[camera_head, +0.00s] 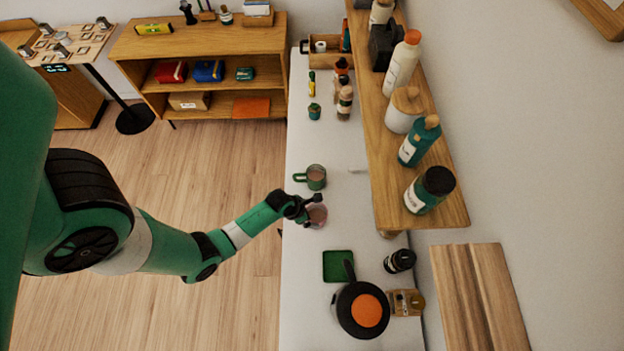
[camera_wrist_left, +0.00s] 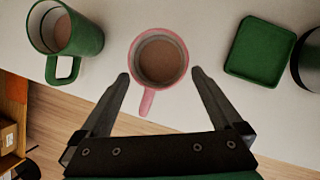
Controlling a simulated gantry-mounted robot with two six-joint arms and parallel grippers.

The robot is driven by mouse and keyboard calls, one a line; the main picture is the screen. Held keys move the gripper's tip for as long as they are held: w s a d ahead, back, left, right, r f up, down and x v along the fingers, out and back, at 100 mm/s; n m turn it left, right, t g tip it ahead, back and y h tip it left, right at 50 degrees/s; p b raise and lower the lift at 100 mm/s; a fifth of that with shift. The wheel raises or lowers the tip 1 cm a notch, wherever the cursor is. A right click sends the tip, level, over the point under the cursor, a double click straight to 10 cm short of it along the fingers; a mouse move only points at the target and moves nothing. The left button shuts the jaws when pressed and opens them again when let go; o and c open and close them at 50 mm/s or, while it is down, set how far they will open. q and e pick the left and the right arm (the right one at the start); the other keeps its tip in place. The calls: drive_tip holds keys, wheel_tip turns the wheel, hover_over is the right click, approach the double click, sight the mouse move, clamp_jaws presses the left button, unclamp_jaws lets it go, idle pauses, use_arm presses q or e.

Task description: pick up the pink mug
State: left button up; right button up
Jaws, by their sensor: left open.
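The pink mug (camera_head: 317,216) stands on the white counter in the head view, partly hidden by my left gripper (camera_head: 302,208). In the left wrist view the pink mug (camera_wrist_left: 160,60) is upright and holds something brown, with its handle pointing toward the gripper. My left gripper (camera_wrist_left: 160,82) is open and empty there. My right gripper is not in view.
A green mug (camera_head: 316,177) stands close behind the pink mug. A green square tray (camera_head: 337,266) and a dark pan (camera_head: 345,312) are toward the front. A wooden shelf (camera_head: 450,213) with several bottles overhangs the counter's right side.

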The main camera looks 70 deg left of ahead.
use_arm(q)
drive_tip(key=b, duration=0.3)
hover_over(313, 215)
drive_tip(key=d, duration=0.2)
drive_tip(key=f, duration=0.2)
drive_tip(key=s+f, duration=0.1)
drive_tip(key=f, duration=0.1)
drive_tip(key=shift+d+f, duration=0.15)
drive_tip(key=shift+d, duration=0.05)
drive_tip(key=shift+w+f, duration=0.2)
drive_tip(key=shift+w, duration=0.05)
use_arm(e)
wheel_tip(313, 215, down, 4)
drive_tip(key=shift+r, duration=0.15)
use_arm(q)
drive_tip(key=shift+r, duration=0.1)
clamp_jaws()
drive_tip(key=shift+r+p, duration=0.4)
drive_tip(key=shift+r, duration=0.1)
drive_tip(key=s+d+r+p, duration=0.4)
drive_tip(key=s+r+p, duration=0.1)
drive_tip(key=r, duration=0.2)
drive_tip(key=s+d+r+p, duration=0.3)
drive_tip(key=s+r+p, duration=0.3)
drive_tip(key=r, duration=0.1)
drive_tip(key=shift+s+d+r, duration=0.15)
drive_tip(key=shift+s+d, duration=0.1)
drive_tip(key=shift+d, duration=0.15)
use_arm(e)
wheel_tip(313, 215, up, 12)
